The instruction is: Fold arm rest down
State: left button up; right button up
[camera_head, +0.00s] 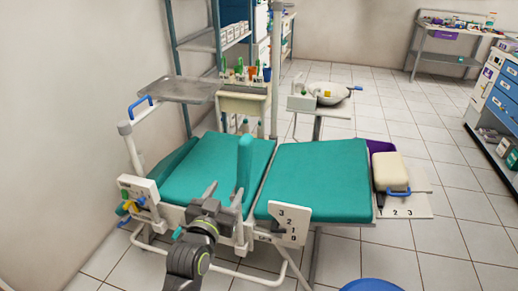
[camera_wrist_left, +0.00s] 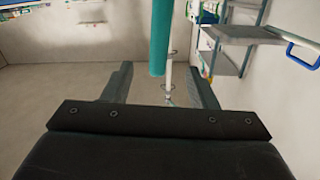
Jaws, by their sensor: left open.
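The teal arm rest (camera_head: 245,160) stands upright at the near side of the teal dental chair (camera_head: 314,181), between its two cushions. My left gripper (camera_head: 224,188) is just left of the arm rest's lower part, with its jaws apart. In the left wrist view, the arm rest (camera_wrist_left: 161,38) hangs into the gap between the two open fingers (camera_wrist_left: 158,72). I see space on both sides of it, and no finger clearly touches it. My right gripper is not in view.
A white plate with numbers (camera_head: 289,224) sits on the chair's near edge, right of the gripper. A metal tray (camera_head: 180,89) on a post stands behind left. Tiled floor lies open on the right.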

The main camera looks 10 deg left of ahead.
aim_at(247, 151)
pick_arm(q)
jog(key=w, duration=1.1)
jog(key=w+r, duration=0.1)
jog(key=w, duration=0.5)
jog(key=shift+w+d, duration=0.1)
jog(key=shift+d, duration=0.25)
grip_shut()
